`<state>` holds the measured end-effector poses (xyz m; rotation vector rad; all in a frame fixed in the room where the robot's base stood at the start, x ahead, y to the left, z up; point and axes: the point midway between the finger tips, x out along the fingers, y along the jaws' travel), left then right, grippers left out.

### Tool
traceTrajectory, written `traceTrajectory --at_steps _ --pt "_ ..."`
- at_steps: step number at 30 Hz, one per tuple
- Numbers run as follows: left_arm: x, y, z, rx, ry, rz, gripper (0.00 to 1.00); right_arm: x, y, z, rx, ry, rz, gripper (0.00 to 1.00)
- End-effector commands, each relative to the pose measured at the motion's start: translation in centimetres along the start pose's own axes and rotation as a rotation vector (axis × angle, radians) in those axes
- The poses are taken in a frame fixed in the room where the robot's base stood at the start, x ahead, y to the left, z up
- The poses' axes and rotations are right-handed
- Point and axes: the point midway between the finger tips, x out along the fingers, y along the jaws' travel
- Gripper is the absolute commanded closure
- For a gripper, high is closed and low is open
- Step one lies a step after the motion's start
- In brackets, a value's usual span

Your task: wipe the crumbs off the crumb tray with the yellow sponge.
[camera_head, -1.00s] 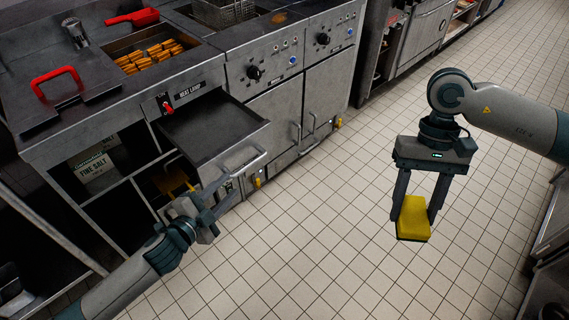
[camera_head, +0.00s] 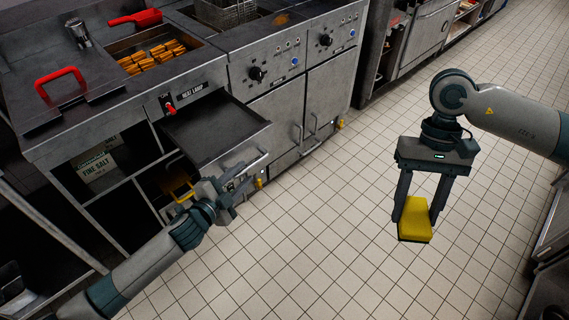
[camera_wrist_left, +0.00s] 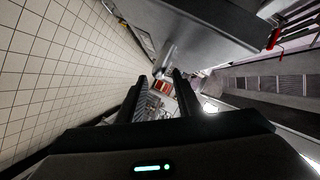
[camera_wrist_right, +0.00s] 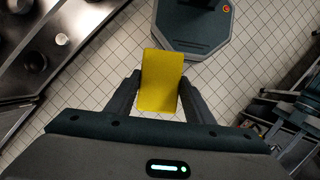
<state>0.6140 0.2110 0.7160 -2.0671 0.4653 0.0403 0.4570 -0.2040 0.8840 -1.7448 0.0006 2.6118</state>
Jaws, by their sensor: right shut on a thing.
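The crumb tray (camera_head: 212,129) is a dark, flat tray pulled out of the counter front below the heat lamp switch. Crumbs on it are too small to make out. Its bar handle (camera_head: 248,164) is on the front edge. My left gripper (camera_head: 236,190) is open beside and just below this handle; in the left wrist view its fingers (camera_wrist_left: 163,78) stand apart, with a metal bar end just ahead. My right gripper (camera_head: 416,212) is shut on the yellow sponge (camera_head: 416,219) and holds it over the floor, right of the tray. The sponge also fills the finger gap in the right wrist view (camera_wrist_right: 160,82).
Fries lie in a pan (camera_head: 153,55) on the counter, with a red scoop (camera_head: 136,18) and a red-handled lid (camera_head: 62,88) near it. A fine salt box (camera_head: 97,168) stands on a shelf below. Tiled floor (camera_head: 320,240) is free between my arms.

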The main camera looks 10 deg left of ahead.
Motion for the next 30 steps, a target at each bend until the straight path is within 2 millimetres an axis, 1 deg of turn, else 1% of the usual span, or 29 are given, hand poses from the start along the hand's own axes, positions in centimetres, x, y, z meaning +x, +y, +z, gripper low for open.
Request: traceTrajectory --at_steps 1,3,9,15,23,24,27,30 --pt "0.9 -0.1 -0.1 -0.001 0.001 -0.001 0.68 -0.1 0.0 0.0 0.0 0.0 0.0 0.73" --pt "2.0 -0.1 -0.1 -0.001 0.0 -0.001 0.68 -0.1 0.0 0.1 0.0 0.0 0.0 0.73" --pt "4.3 0.0 0.0 -0.001 0.0 0.0 0.68 -0.2 0.0 0.1 0.0 0.0 0.0 0.73" --pt "5.1 0.0 0.0 0.0 0.0 0.001 0.68 -0.2 0.0 0.1 0.0 0.0 0.0 0.73" --pt "5.1 0.1 0.0 -0.001 0.0 0.001 0.68 -0.2 0.0 0.1 0.0 0.0 0.0 0.73" --pt "5.1 0.1 0.0 -0.001 0.0 0.001 0.78 -0.2 0.0 0.1 0.0 0.0 0.0 0.73" --pt "5.1 0.1 0.0 -0.001 0.0 0.001 1.0 -0.2 0.0 0.1 0.0 0.0 0.0 0.73" --pt "5.1 0.1 0.0 -0.001 0.0 0.001 1.0 -0.2 0.0 0.1 0.0 0.0 0.0 0.73"
